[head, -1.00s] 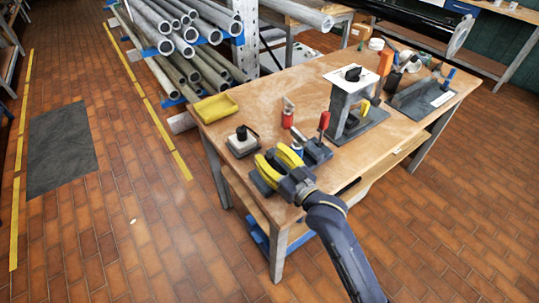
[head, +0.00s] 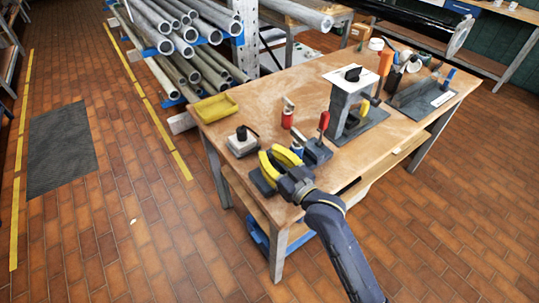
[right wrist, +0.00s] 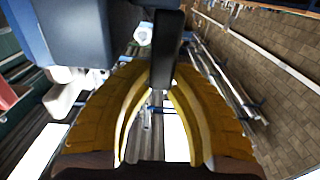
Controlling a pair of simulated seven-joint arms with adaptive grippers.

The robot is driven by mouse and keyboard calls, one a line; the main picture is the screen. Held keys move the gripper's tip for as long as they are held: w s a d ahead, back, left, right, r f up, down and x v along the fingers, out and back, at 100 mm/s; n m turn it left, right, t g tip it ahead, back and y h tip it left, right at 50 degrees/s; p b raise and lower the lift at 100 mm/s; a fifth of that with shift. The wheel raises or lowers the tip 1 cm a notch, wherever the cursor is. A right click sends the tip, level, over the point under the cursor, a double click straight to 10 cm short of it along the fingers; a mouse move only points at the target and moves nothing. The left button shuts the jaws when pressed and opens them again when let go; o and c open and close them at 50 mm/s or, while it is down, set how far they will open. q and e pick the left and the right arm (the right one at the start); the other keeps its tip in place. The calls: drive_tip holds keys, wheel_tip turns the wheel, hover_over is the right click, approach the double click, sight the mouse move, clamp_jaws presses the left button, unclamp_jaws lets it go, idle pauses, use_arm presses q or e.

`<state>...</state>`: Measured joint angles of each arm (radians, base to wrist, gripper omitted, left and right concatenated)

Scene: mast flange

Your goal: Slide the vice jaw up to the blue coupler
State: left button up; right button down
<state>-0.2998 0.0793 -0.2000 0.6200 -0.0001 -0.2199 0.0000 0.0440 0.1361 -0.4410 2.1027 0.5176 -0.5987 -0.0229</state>
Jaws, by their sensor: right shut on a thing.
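The grey-blue vice (head: 317,153) stands near the left front edge of the workbench, with a red upright handle (head: 324,121) beside it. A small blue piece, seemingly the blue coupler (head: 297,149), shows between the vice and my right gripper (head: 281,159); most of it is hidden. In the right wrist view, the yellow fingers of my right gripper (right wrist: 163,88) are closed on a dark upright bar (right wrist: 167,45), which looks like part of the vice jaw. A blue block (right wrist: 75,35) is close at upper left. The gap between jaw and coupler cannot be judged. My left gripper is not in view.
A white box with a black knob (head: 242,141), a yellow tray (head: 215,107) and a red cylinder (head: 288,117) stand close by on the workbench (head: 262,96). A grey mast stand (head: 345,103) is to the right. Bare wood lies behind the red cylinder.

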drive_tip(key=shift+w+d, duration=0.75)
drive_tip(key=shift+d, duration=0.3)
drive_tip(key=c, duration=1.2)
unclamp_jaws()
drive_tip(key=shift+c, duration=0.2)
drive_tip(key=shift+s, duration=0.1)
drive_tip(key=v, duration=1.1)
drive_tip(key=shift+s+d, duration=0.3)
